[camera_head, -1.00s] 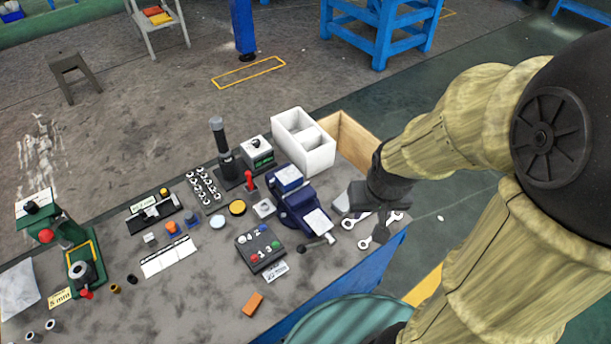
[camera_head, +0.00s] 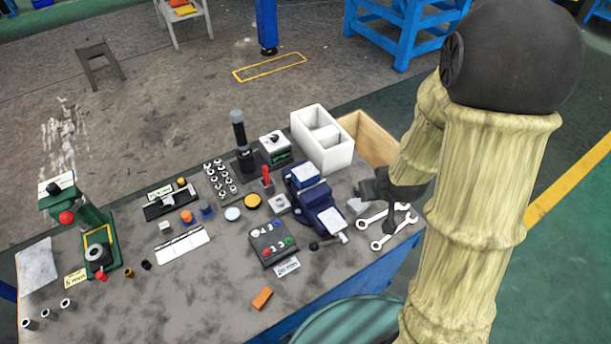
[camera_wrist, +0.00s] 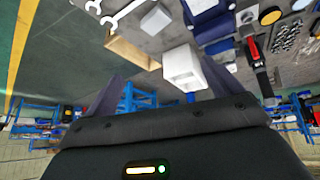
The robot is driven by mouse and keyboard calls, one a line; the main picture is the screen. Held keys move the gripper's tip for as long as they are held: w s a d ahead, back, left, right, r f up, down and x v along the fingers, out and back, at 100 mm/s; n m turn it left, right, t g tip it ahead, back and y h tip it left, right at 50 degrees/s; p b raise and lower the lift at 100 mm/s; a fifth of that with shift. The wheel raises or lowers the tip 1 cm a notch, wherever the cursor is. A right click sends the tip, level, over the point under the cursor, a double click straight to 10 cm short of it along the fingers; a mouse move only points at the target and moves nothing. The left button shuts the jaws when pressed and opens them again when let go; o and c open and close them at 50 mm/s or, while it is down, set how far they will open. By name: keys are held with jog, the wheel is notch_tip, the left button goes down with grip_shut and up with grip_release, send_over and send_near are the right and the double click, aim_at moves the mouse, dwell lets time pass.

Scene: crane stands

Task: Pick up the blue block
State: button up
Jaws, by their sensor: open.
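A small blue block (camera_head: 207,209) lies on the bench in the head view, beside an orange knob-like piece (camera_head: 187,216). It is small and its exact shape is hard to tell. I cannot make it out in the wrist view. My gripper (camera_head: 364,188) is above the right end of the bench, near the wrenches, well to the right of the block. In the wrist view my gripper (camera_wrist: 160,88) has its two dark fingers spread wide with nothing between them.
A blue vise (camera_head: 318,208) stands between the block and my gripper. A white divided box (camera_head: 343,153) and a wooden box (camera_head: 372,137) are behind it. Wrenches (camera_head: 378,243) lie at the right edge. A black button box (camera_head: 268,250) is in front.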

jog(key=w+a+f+n+t+y, duration=0.3)
jog(key=a+f+n+t+y, duration=0.1)
jog(key=a+f+y, duration=0.3)
jog(key=shift+w+a+f+n+t+y, duration=0.25)
jog(key=shift+a+f+t, duration=0.35)
jog(key=shift+a+f, duration=0.3)
jog(key=shift+a+r, duration=0.1)
jog(key=p, duration=0.3)
send_near(306, 172)
jog(key=x, duration=0.5)
jog(key=shift+w+f, duration=0.1)
jog(key=shift+f, duration=0.1)
jog(key=shift+a, duration=0.1)
jog(key=p+x, duration=0.2)
jog(key=x, duration=0.2)
jog(key=shift+w+a+r, duration=0.1)
jog(key=shift+w+r, duration=0.05)
jog(key=shift+w, duration=0.1)
jog(key=shift+w+a+f, duration=0.15)
jog(key=shift+w+f, duration=0.05)
jog(key=shift+w, duration=0.1)
